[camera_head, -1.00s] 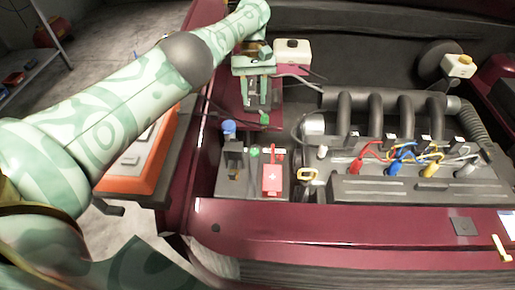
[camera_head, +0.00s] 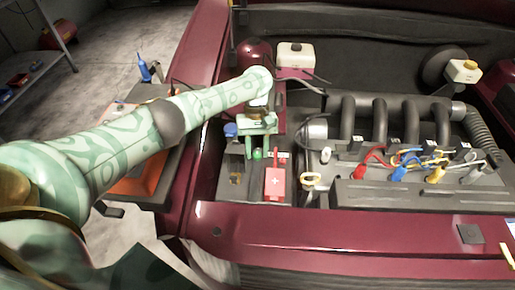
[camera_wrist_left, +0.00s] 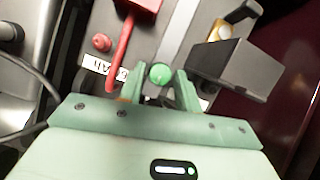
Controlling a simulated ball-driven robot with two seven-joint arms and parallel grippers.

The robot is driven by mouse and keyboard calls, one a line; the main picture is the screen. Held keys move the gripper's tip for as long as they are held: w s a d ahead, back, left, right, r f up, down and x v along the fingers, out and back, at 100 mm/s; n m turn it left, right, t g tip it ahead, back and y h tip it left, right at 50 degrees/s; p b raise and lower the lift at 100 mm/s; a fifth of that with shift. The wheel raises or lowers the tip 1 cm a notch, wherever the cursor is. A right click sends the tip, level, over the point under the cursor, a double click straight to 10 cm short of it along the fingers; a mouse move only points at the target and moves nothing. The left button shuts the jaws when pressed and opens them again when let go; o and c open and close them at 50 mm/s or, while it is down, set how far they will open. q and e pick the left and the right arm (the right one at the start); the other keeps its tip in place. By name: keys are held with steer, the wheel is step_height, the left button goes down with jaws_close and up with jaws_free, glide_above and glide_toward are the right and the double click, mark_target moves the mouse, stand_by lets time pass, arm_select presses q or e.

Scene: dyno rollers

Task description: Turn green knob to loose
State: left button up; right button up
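The green knob (camera_head: 257,154) is a small round knob on the dark panel at the left of the engine bay. It also shows in the left wrist view (camera_wrist_left: 160,74), just ahead of my fingers. My left gripper (camera_head: 259,152) points down over it, with one finger on each side in the left wrist view (camera_wrist_left: 159,90). The fingers are open, and a gap shows between them and the knob. The head view does not show clearly whether they touch it. My right gripper is not in view.
A red part with a white cross (camera_head: 275,183) stands close to the right of the knob. A blue cap (camera_head: 231,130) is at its left. A red knob (camera_wrist_left: 102,43) and a dark block (camera_wrist_left: 235,68) flank it in the wrist view. Coloured cables (camera_head: 400,165) lie further right.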

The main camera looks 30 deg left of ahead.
arm_select(q)
steer(key=c, duration=0.7)
steer(key=shift+r, duration=0.15)
